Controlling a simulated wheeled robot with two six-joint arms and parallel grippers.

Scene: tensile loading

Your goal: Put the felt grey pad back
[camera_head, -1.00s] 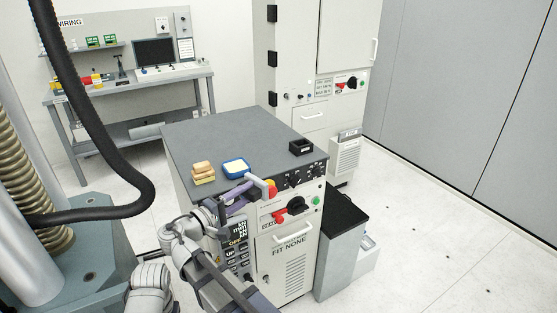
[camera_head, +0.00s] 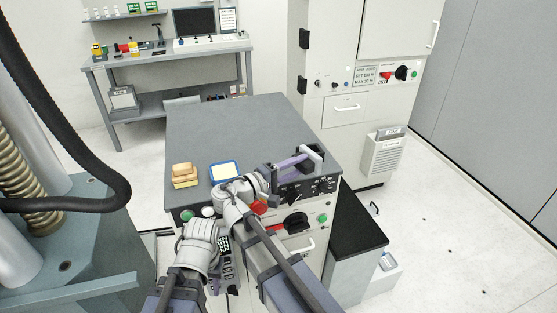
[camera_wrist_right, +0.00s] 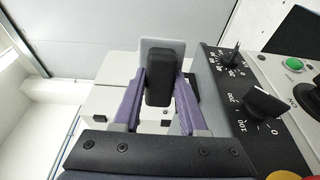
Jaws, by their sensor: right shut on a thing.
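The felt grey pad (camera_wrist_right: 162,47) appears as a flat grey face with a black block-shaped handle (camera_wrist_right: 160,80) in the right wrist view. My right gripper (camera_wrist_right: 158,100) has its purple fingers shut on the handle, one on each side. In the head view my right gripper (camera_head: 294,160) is at the right front of the dark grey cabinet top, with the pad (camera_head: 313,153) at its tips. A black open holder stood at this corner earlier; it is now mostly hidden. Whether the pad touches it I cannot tell.
On the cabinet top (camera_head: 230,125) are a stacked yellow-tan block (camera_head: 185,176) and a blue-rimmed tray (camera_head: 225,171) with a cream pad. Knobs (camera_head: 296,222) line the cabinet front. A tall white cabinet (camera_head: 350,115) stands behind. The back of the top is clear.

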